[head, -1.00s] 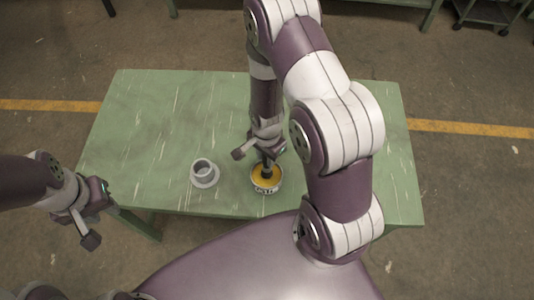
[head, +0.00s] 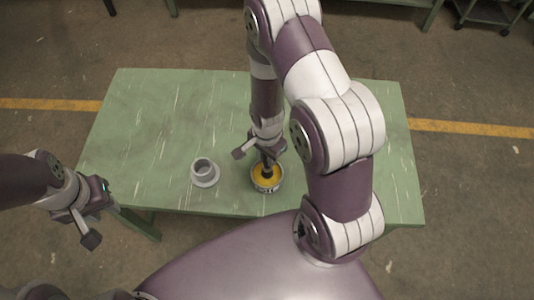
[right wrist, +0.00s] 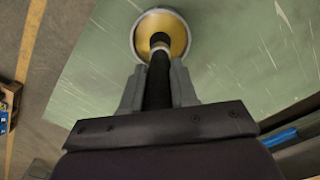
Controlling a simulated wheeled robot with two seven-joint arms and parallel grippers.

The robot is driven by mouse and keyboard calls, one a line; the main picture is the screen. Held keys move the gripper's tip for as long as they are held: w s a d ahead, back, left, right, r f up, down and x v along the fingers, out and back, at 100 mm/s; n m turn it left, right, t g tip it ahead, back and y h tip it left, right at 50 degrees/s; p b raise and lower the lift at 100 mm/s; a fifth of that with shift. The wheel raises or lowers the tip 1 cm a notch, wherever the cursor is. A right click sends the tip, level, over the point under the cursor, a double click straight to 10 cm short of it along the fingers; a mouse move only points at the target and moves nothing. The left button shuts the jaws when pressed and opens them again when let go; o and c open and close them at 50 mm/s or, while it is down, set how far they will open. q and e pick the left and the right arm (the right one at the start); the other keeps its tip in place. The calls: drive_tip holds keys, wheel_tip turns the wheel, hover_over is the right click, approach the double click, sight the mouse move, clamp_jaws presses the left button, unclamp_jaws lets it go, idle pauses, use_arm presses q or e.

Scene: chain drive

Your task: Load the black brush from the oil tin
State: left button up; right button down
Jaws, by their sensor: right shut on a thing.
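The oil tin (head: 278,184) is a round tin with yellow oil inside, standing on the green table near its front edge. It also shows in the right wrist view (right wrist: 180,22). The black brush (right wrist: 159,66) is held by my right gripper (right wrist: 158,88), which is shut on its handle. The brush points down with its lower end inside the tin; whether it touches the bottom is hidden. In the head view my right gripper (head: 266,152) is just above the tin. My left gripper (head: 98,215) hangs off the table's left front side, with its fingers apart and nothing between them.
A grey flanged cup or holder (head: 204,173) stands on the table (head: 160,120) to the left of the tin. The rest of the tabletop that I see is clear. A blue object (right wrist: 282,138) shows at the lower right of the right wrist view.

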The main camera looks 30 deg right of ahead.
drive_tip(key=shift+f, duration=0.4)
idle(1.0)
wheel_tip(320, 180, up, 7)
drive_tip(key=p, duration=0.6)
drive_tip(key=shift+r, duration=0.1)
idle(0.6)
